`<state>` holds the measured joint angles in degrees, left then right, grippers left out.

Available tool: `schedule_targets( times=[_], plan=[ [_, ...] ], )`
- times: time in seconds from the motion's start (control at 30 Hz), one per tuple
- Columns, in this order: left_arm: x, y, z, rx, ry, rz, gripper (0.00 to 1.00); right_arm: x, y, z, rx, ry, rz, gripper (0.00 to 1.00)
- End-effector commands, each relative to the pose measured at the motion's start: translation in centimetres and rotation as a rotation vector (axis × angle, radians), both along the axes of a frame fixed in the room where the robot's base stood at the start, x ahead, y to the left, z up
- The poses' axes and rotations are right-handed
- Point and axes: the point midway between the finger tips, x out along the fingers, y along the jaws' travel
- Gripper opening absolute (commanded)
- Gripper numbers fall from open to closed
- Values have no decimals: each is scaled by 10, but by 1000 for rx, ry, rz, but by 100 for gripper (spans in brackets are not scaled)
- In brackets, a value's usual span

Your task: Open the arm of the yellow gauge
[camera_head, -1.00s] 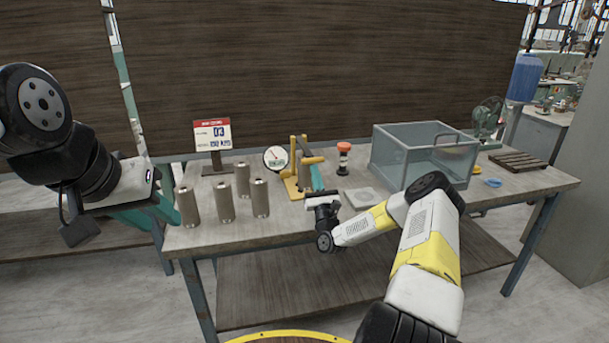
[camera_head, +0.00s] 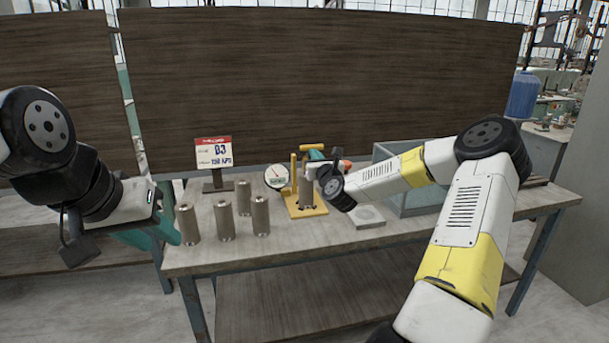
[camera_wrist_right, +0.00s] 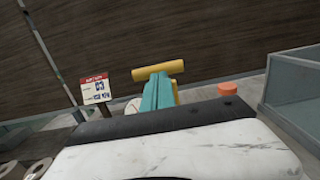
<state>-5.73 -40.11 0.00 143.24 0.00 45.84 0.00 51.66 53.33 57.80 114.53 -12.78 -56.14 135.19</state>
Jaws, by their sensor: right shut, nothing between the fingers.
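The yellow gauge (camera_head: 308,211) stands on the table with a round white dial (camera_head: 277,176) at its left. Its yellow arm (camera_head: 312,147) is a bar across the top, beside an upright post; it also shows in the right wrist view (camera_wrist_right: 158,70). A grey cylinder (camera_head: 306,190) stands upright in the gauge. My right gripper (camera_head: 314,155) is shut and empty, its teal fingertips close to the arm; in the wrist view they (camera_wrist_right: 158,84) overlap the bar's underside, and contact is unclear. My left gripper (camera_head: 150,232) hangs at the table's left edge, its opening unclear.
Several grey cylinders (camera_head: 224,220) stand left of the gauge, before a sign (camera_head: 213,153). A grey pad (camera_head: 368,217) lies to its right. A clear bin (camera_head: 418,202) and a red-topped object (camera_wrist_right: 228,88) are further right. The front table strip is clear.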

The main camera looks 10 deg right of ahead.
Motion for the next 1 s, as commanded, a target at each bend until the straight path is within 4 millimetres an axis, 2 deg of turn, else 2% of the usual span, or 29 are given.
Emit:
schedule_targets(
  times=[0.03, 0.1, 0.4, 0.8, 1.0],
  plan=[
    [0, 0, 0, 0, 0, 0, 36, 5, -1, 15, -7, 35, -2, 0],
    [0, 0, 0, 0, 0, 0, 36, 11, 0, 27, -8, 92, -2, 0],
    [0, 0, 0, 0, 0, 0, 36, 42, 3, 74, -15, 308, 0, 0],
    [0, 0, 0, 0, 0, 0, 36, 91, 3, 111, -9, 309, -1, 0],
    [0, 0, 0, 0, 0, 0, 36, 108, 3, 123, -10, 308, -2, 0]
  ],
)
